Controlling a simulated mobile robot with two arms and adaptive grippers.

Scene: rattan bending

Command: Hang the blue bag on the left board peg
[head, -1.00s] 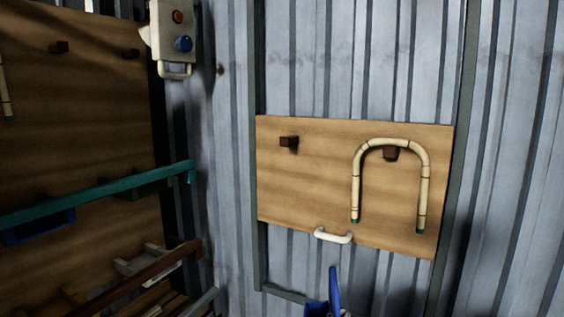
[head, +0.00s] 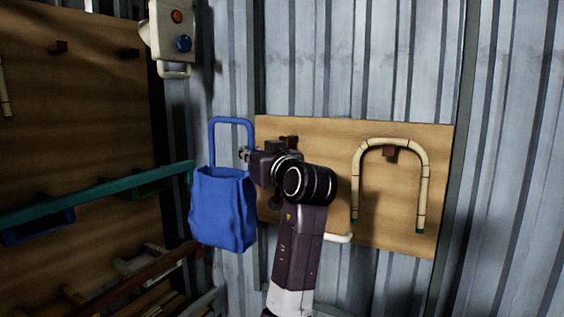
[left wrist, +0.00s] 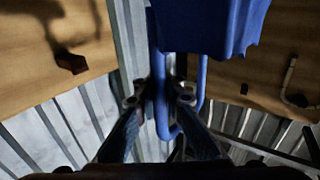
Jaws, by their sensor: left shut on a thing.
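The blue bag (head: 222,208) hangs upright below its looped handle (head: 231,120) in the head view, left of the wooden board (head: 400,238). My left gripper (head: 244,155) is shut on one side of the handle. The bag also shows in the left wrist view (left wrist: 212,22), with the handle between the fingers (left wrist: 159,98). The left board peg (head: 291,139) is dark brown, bare and partly hidden behind my gripper, up and right of the fingertips. A dark peg on a board also shows in the left wrist view (left wrist: 71,63). My right gripper is not in view.
A bent rattan piece (head: 424,185) hangs on the right board peg (head: 390,152). A white handle (head: 340,238) sits at the board's lower edge. A control box (head: 172,30) is on the wall above. A green rail (head: 100,195) and another board (head: 80,95) stand at left.

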